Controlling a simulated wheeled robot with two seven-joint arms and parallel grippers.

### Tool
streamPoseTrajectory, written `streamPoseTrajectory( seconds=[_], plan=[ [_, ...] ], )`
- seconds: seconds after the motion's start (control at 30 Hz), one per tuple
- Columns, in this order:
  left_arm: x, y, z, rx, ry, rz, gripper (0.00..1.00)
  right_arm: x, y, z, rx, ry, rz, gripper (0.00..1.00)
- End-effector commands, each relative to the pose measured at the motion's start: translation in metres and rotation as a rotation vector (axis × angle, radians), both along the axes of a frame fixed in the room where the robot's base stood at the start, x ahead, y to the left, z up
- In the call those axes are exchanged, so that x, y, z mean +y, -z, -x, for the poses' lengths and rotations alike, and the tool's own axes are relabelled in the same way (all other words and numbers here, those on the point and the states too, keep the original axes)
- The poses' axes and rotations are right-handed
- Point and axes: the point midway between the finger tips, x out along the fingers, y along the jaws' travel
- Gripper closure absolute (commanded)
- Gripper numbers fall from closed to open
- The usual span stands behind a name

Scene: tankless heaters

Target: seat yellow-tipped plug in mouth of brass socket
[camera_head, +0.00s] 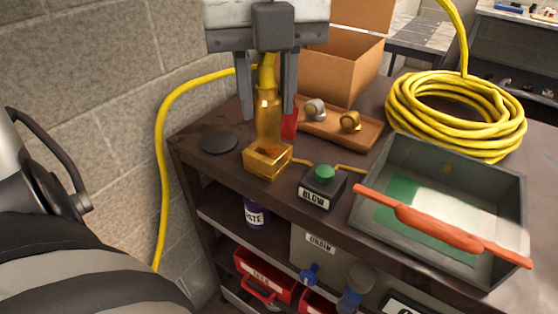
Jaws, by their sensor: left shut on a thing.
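My left gripper (267,117) comes down from the top, its two grey fingers on either side of an upright, bottle-shaped amber-gold piece, which I take for the plug (268,104). It is shut on this plug. The plug's upper end is yellow, close under the gripper body. Its lower end stands over the square brass socket (263,164) on the bench top. The lower end overlaps the socket's mouth in this view; I cannot tell how deep it sits. My right gripper is not in view.
A green-buttoned box labelled BLOW (319,188) sits right of the socket. A black disc (219,143) lies left. A wooden tray (352,134) holds two round fittings, near a cardboard box (336,68). A coiled yellow hose (455,150) and a grey bin (430,265) with an orange bar stand right.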

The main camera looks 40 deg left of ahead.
Motion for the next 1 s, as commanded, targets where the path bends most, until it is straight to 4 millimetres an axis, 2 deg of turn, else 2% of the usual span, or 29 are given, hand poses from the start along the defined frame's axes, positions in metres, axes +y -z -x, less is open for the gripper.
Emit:
streamPoseTrajectory(
  seconds=[0.13,0.23,0.33,0.6,0.8,1.0],
  plan=[
    [-0.001,0.006,0.015,-0.002,-0.094,0.001,0.97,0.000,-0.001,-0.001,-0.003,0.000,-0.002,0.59],
    [0.003,0.009,0.013,0.001,-0.120,0.003,0.97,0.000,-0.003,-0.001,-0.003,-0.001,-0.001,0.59],
    [0.015,0.018,0.000,0.006,-0.126,0.005,0.97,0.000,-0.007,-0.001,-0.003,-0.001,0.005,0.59],
    [0.059,0.046,-0.051,0.005,-0.126,0.003,0.97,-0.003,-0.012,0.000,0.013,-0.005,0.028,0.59],
    [0.079,0.085,-0.073,0.005,-0.122,0.000,0.97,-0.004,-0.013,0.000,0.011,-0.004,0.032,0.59],
    [0.087,0.100,-0.083,-0.001,-0.120,-0.001,0.97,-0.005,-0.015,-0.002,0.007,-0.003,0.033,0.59]
  ],
)
